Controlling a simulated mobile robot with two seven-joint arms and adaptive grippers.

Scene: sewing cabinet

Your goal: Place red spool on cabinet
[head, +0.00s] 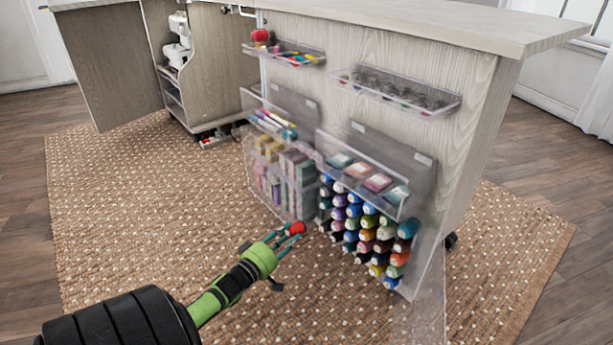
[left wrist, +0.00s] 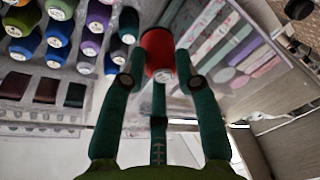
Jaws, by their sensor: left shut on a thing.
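The red spool (head: 296,228) is at the tips of my left gripper (head: 285,237) in the head view, low in front of the cabinet's clear racks. In the left wrist view the red spool (left wrist: 158,52) sits between the dark green fingers of the left gripper (left wrist: 160,75), which are shut on it. The cabinet (head: 380,50) is light grey wood with a flat top (head: 420,22). A clear rack of several coloured spools (head: 366,235) hangs on its side, just right of the gripper. My right gripper is not in view.
Clear bins (head: 283,180) with folded fabrics are beside the spool rack. Two small clear shelves (head: 395,90) are fixed higher up. An open cabinet door (head: 105,65) and a sewing machine (head: 178,45) are at the back left. The woven rug (head: 140,225) is clear in front.

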